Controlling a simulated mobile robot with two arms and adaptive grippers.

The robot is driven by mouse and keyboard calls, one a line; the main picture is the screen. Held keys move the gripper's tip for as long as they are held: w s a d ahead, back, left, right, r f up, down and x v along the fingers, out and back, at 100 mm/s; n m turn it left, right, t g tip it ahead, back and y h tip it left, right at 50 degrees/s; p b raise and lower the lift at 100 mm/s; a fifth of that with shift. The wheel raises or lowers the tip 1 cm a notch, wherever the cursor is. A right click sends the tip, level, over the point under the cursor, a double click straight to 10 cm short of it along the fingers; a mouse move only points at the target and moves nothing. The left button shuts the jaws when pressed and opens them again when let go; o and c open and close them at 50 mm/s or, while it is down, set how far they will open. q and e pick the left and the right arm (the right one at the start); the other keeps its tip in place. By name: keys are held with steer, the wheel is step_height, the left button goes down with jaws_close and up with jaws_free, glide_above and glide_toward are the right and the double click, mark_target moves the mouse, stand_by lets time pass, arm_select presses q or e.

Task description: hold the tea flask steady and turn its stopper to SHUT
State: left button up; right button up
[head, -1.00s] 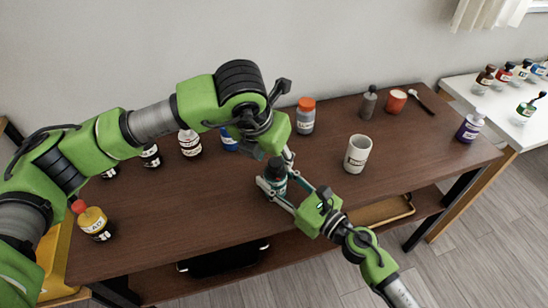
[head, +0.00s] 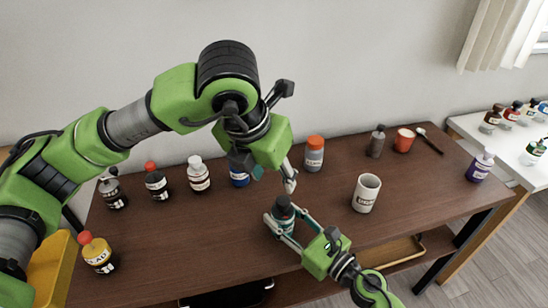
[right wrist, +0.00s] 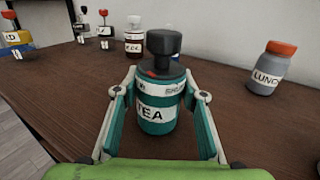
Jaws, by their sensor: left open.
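The tea flask (head: 283,215) is teal with a white TEA label and stands upright on the brown table. It shows large in the right wrist view (right wrist: 158,122). My left gripper (head: 277,180) is open and empty, above the flask and apart from the stopper.
A white mug (head: 366,194) stands right of the flask. An orange-capped LUNCH jar (head: 314,155) is behind it. Several bottles, including a white-capped one (head: 199,176), line the back left. A yellow bottle (head: 98,254) is at the left edge. The table's front middle is clear.

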steer(key=o, duration=0.5)
